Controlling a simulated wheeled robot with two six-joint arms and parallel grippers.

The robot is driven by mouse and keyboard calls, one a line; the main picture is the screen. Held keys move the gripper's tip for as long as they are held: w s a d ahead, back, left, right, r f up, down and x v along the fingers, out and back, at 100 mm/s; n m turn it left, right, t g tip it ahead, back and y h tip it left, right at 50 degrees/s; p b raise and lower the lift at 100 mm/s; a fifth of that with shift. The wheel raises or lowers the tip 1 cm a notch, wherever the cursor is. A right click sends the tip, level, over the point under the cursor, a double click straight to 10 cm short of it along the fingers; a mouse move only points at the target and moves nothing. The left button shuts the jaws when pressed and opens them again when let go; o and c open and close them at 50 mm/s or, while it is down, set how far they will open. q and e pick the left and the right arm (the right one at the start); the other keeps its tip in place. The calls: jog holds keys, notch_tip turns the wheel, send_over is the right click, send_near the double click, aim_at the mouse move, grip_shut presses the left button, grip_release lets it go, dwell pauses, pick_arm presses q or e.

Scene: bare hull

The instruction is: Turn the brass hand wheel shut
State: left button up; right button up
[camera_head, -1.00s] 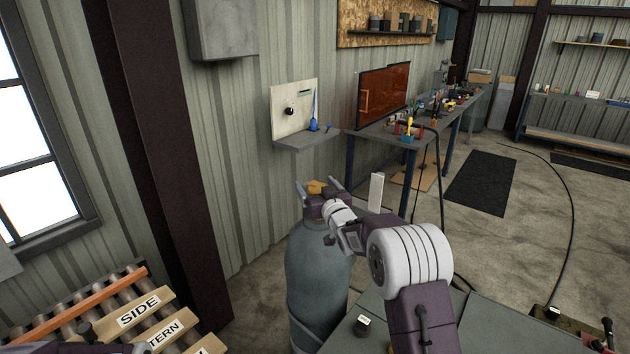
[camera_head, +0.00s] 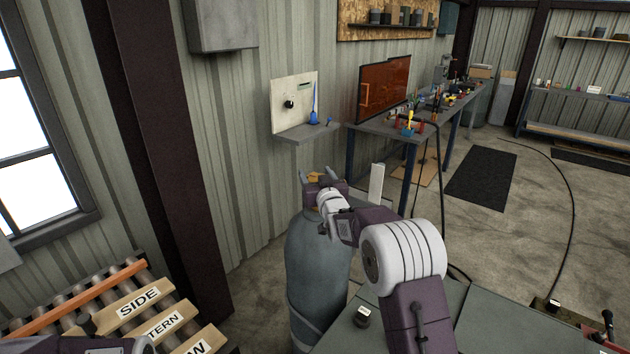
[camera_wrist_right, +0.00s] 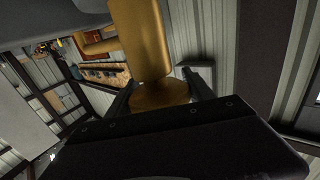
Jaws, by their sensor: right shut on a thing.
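The brass hand wheel (camera_head: 314,177) is at the top of a tall grey gas cylinder (camera_head: 316,262). Only a small brass patch of it shows between my fingers in the head view. My right gripper (camera_head: 316,173) is over the cylinder's top and shut on the wheel. In the right wrist view the wheel (camera_wrist_right: 160,95) lies between the two dark fingers, with a brass stem (camera_wrist_right: 140,38) rising behind it. The wheel's far side and the valve under it are hidden by my gripper. My left gripper is out of view; only part of its arm shows at the bottom left.
A small wall shelf (camera_head: 307,137) is behind the cylinder. A workbench (camera_head: 392,132) with an orange screen (camera_head: 384,88) stands to its right. A rack with labelled boards (camera_head: 140,300) is at the lower left. The floor at right is open, with a dark mat (camera_head: 481,178) and a cable.

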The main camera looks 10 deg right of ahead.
jog(key=shift+f+m+h+b, duration=0.2)
jog(key=shift+m+h+b, duration=0.15)
jog(key=shift+h, duration=0.25)
jog(key=shift+r+m+h, duration=0.2)
jog(key=shift+m+h, duration=0.25)
jog(key=shift+h, duration=0.05)
jog(key=h+p, duration=0.1)
jog(key=m+h+p, duration=0.1)
jog(key=m+g+h+p, duration=0.1)
jog(key=p, duration=0.1)
jog(key=shift+s+d+r+h, duration=0.1)
jog(key=shift+d+r+h, duration=0.2)
jog(key=shift+d, duration=0.05)
jog(key=shift+d+f+m+h+p, duration=0.15)
jog(key=shift+m+h+p, duration=0.15)
jog(key=shift+m+h, duration=0.15)
jog(key=shift+f+m+g+h, duration=0.1)
jog(key=shift+m+g+h, duration=0.2)
jog(key=shift+h, duration=0.15)
jog(key=shift+s+d+f+m+g+h+b, duration=0.1)
jog(key=shift+d+m+g+h+b, duration=0.1)
jog(key=shift+m+g+h, duration=0.25)
jog(key=shift+s+d+m+g+h+b, duration=0.1)
jog(key=shift+m+g+h+b, duration=0.1)
jog(key=shift+h, duration=0.35)
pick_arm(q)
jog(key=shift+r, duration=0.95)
